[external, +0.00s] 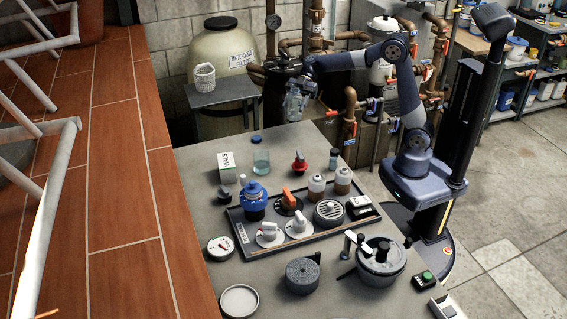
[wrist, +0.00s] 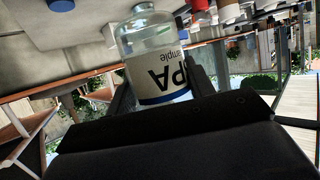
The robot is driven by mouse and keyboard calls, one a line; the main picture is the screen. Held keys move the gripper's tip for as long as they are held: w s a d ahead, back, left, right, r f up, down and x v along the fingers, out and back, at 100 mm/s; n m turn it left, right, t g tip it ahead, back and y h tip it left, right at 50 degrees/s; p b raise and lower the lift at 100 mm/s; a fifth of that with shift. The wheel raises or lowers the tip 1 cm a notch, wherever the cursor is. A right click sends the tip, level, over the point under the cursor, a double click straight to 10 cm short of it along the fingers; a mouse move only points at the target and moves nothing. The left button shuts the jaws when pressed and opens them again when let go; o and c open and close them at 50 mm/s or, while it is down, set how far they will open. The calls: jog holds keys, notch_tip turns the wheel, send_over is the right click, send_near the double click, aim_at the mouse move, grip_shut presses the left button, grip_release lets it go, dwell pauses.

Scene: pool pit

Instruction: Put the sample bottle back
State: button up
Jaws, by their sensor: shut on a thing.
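The sample bottle (external: 292,104) is clear, with a white label and a blue band. It hangs in the air over the far edge of the grey worktop in the external view. My gripper (external: 298,86) is shut on it. In the wrist view the bottle (wrist: 152,50) sits between my two dark fingers, its label letters upside down in the picture. A clear glass beaker (external: 261,161) stands on the worktop below and to the left of the bottle. A small white basket (external: 204,77) stands on a grey side stand (external: 222,93) farther left.
The grey worktop (external: 190,165) holds a white vials box (external: 227,167), a blue cap (external: 256,139), a red-topped item (external: 299,163) and a dark tray (external: 262,250) crowded with valves and jars. A lidded pot (external: 381,256) stands at the right. Brown pipes (external: 351,115) rise behind.

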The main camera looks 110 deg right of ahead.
notch_tip(320, 180, down, 10)
jog(key=shift+r, duration=0.2)
jog(key=shift+f, duration=0.2)
dwell(0.3)
jog(key=o, duration=1.1)
jog(key=shift+r, duration=0.1)
jog(key=shift+c, duration=0.2)
jog(key=shift+r, duration=0.1)
jog(key=shift+d+r, duration=0.1)
jog(key=shift+r, duration=0.05)
jog(key=b+v, duration=0.1)
jog(key=v, duration=1)
jog(key=shift+s+d, duration=0.25)
jog(key=shift+s, duration=0.1)
jog(key=shift+r, duration=0.1)
